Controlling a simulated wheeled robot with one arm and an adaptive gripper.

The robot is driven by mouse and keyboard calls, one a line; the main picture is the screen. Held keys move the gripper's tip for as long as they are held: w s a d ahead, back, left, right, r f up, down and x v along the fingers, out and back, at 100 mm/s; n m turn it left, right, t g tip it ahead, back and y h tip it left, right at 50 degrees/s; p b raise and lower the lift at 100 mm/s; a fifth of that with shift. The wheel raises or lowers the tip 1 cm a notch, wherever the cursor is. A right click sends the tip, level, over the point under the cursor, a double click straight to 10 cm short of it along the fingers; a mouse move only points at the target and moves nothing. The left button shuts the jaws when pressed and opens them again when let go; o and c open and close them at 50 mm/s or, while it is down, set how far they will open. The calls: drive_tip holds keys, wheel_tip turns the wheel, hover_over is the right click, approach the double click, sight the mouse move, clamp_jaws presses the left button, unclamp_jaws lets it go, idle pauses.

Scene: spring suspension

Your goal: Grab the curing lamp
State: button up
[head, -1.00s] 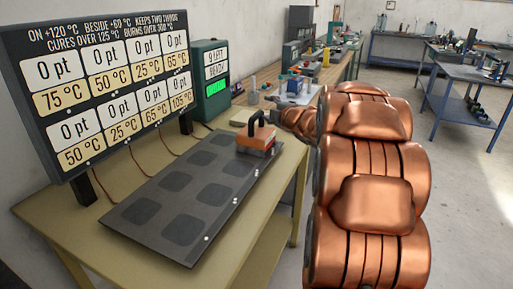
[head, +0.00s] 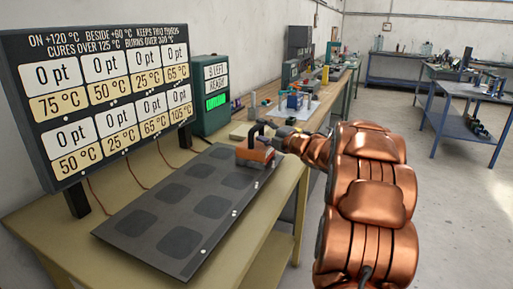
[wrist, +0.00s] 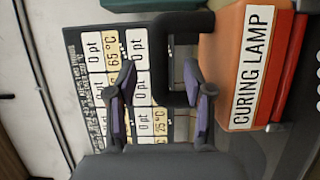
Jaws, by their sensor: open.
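The curing lamp (head: 256,153) is an orange block with a dark handle (head: 254,131). It stands at the far right corner of the dark panel (head: 150,232). In the wrist view the lamp's orange side with its "CURING LAMP" label (wrist: 253,68) fills the right, and the dark handle loop (wrist: 160,60) reaches left from it. My gripper (wrist: 160,78) is open. Its two fingers lie on either side of the handle's upright bar in that view, with no grip on it. In the head view my gripper (head: 279,136) is at the handle's right, its fingertips too small to make out.
A display board (head: 105,105) with "0 pt" and temperature tiles stands behind the panel. A green box (head: 211,95) with a lit screen is beside it. The panel has several dark square pads. More benches with clutter stand further back, and open floor (head: 440,220) is on the right.

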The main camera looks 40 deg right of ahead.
sight(259, 129)
drive_tip(key=shift+w+a, duration=0.15)
drive_tip(key=shift+w, duration=0.65)
drive_tip(key=shift+w+a, duration=0.15)
drive_tip(key=shift+w, duration=0.65)
drive_tip(key=shift+c, duration=0.2)
clamp_jaws()
